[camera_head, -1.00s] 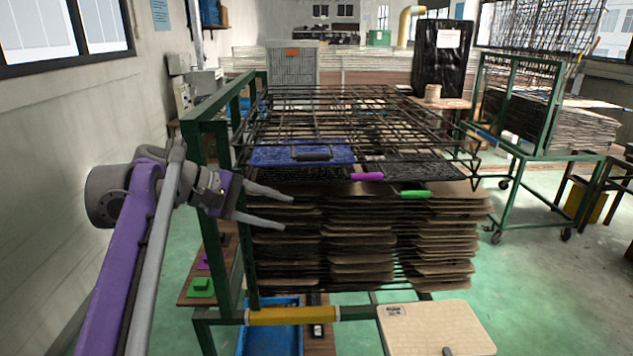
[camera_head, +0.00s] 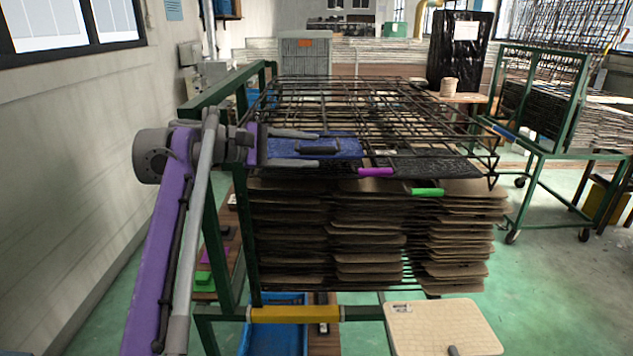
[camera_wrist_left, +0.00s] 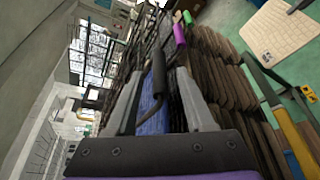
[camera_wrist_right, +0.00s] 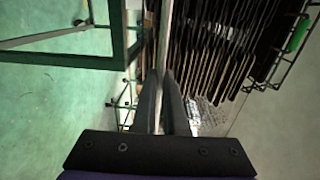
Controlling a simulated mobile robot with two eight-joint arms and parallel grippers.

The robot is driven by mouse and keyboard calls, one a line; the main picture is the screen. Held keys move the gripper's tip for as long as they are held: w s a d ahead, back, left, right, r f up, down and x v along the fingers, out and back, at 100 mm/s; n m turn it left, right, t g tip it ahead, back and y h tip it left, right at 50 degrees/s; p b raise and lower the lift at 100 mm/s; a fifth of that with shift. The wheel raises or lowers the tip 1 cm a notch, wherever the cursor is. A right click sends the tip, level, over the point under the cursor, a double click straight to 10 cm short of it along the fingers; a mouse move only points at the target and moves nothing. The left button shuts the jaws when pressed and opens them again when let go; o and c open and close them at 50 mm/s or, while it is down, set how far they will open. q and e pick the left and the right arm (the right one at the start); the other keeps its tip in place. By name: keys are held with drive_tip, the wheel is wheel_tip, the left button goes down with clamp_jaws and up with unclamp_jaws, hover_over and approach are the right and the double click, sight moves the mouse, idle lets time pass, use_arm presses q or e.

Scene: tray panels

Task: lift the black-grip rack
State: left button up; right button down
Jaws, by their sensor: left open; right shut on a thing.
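The black-grip rack is a wire rack with a blue panel (camera_head: 347,150) at its front left and a black grip (camera_head: 318,150) on it. It lies on top of the stack in the head view. My left gripper (camera_head: 316,149) is open, its fingers on either side of the black grip. The left wrist view shows the grip (camera_wrist_left: 158,80) between the two fingers, not clamped. My right gripper (camera_wrist_right: 164,80) is hidden in the head view. In the right wrist view it is shut on a thin pale bar (camera_wrist_right: 165,35); which rack this belongs to I cannot tell.
A purple grip (camera_head: 376,172) and a green grip (camera_head: 427,191) sit to the right of the black one. Brown sheets (camera_head: 365,225) are stacked below. A green frame post (camera_head: 240,235) stands at the left. A beige board (camera_head: 445,325) lies in front.

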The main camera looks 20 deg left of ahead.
use_arm(q)
drive_tip(key=shift+x, duration=1.3)
clamp_jaws()
idle(0.5)
